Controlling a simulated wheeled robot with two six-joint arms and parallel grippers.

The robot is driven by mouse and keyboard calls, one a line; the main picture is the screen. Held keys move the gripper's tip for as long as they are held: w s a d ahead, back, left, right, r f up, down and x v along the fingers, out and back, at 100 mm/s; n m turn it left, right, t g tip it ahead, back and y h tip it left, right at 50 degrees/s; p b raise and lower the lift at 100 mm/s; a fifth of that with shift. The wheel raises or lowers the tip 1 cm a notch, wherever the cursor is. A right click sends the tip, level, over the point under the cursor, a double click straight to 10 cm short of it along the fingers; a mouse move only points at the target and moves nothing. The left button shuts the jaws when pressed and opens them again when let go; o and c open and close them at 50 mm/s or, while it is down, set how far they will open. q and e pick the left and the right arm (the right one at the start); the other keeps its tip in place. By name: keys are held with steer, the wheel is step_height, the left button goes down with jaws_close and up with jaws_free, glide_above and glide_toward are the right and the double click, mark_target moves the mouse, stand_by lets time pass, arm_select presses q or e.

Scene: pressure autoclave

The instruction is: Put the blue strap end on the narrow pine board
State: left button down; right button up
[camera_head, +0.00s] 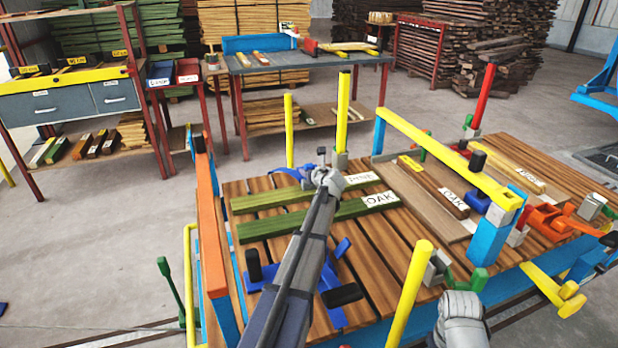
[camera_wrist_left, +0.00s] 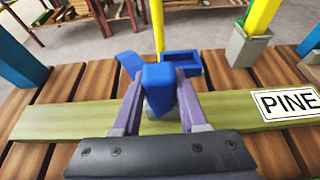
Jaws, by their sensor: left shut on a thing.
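My left gripper (camera_head: 312,176) is shut on the blue strap end (camera_wrist_left: 160,85), a small blue piece between the two fingers in the left wrist view. In the head view, blue parts of the strap end (camera_head: 290,172) show just left of the gripper. The green pine board (camera_wrist_left: 60,118) with a PINE label lies on the slatted table, behind and below the fingers in the left wrist view. The pine board also shows in the head view (camera_head: 255,202). Whether the strap end touches the board cannot be told.
A second green board (camera_head: 270,226) labelled OAK lies nearer, parallel to it. Yellow posts (camera_head: 410,292) and an orange rail (camera_head: 208,220) edge the slatted table (camera_head: 375,262). A blue clamp (camera_head: 335,312) lies under my left arm. A yellow bar (camera_head: 440,155) crosses at right.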

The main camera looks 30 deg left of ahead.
arm_select(q)
steer(key=shift+r, duration=0.1)
steer(key=shift+f, duration=0.25)
steer(key=shift+c, duration=2.2)
jaws_free()
steer(key=shift+r, duration=0.1)
steer(key=shift+r, duration=0.15)
steer(key=p+v, duration=0.4)
steer(key=v, duration=0.8)
steer(key=shift+p, duration=0.4)
